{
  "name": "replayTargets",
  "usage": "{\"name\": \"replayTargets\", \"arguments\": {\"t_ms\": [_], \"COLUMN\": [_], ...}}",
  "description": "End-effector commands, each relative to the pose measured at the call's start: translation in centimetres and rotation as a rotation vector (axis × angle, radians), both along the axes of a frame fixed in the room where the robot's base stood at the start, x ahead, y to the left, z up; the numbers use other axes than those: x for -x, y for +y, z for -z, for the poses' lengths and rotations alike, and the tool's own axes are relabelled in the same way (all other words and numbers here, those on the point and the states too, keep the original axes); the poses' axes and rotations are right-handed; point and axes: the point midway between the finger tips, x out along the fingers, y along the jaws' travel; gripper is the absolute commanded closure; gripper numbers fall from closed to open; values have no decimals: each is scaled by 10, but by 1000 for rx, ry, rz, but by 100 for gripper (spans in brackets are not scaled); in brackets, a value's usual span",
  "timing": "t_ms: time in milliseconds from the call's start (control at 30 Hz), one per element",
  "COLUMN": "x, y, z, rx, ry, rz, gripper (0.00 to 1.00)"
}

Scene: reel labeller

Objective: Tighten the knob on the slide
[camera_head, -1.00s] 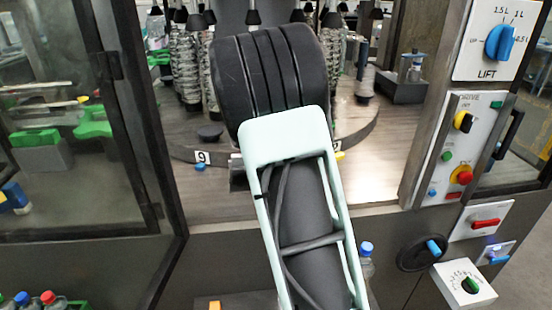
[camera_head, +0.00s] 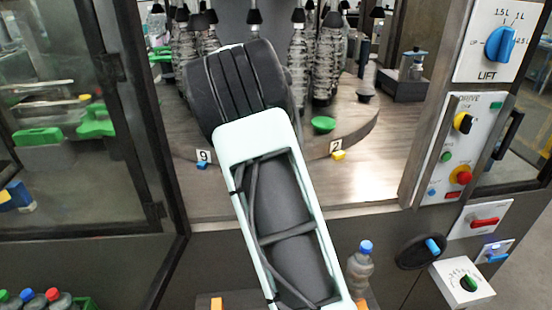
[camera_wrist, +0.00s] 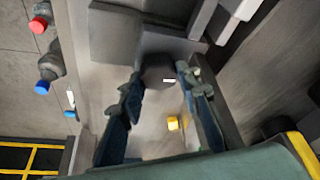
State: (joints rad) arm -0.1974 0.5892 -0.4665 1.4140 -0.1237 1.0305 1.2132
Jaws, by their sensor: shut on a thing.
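In the wrist view, a dark round knob (camera_wrist: 157,74) with a small white mark sits between my fingertips, against a grey block that looks like part of the slide (camera_wrist: 172,42). My gripper (camera_wrist: 159,76) has one dark blue finger on each side of the knob and is shut on it. The knob's turn position is hard to judge in this view. In the head view my arm hides the gripper, the knob and the slide.
A yellow knob (camera_wrist: 173,123) lies below the gripped knob in the wrist view. A green pad (camera_head: 323,124) and another small yellow part (camera_head: 338,155) are on the round table. A control panel (camera_head: 467,150) stands right. A blue-capped bottle (camera_head: 360,268) is in front.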

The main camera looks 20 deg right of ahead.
Motion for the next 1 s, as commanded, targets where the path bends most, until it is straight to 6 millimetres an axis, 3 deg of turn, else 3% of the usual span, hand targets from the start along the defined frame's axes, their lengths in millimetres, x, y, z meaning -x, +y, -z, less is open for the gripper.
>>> {"name": "replayTargets", "arguments": {"t_ms": [133,167,300,667,1000], "x": [-1,-1,-1,-1,3], "y": [1,1,0,1,20], "z": [0,0,0,-4,-47], "rx": [-1,-1,-1,0,-1], "ry": [-3,-3,-3,-3,-5], "rz": [-1,-1,-1,-2,-3], "gripper": [93,67,51,51,51]}}
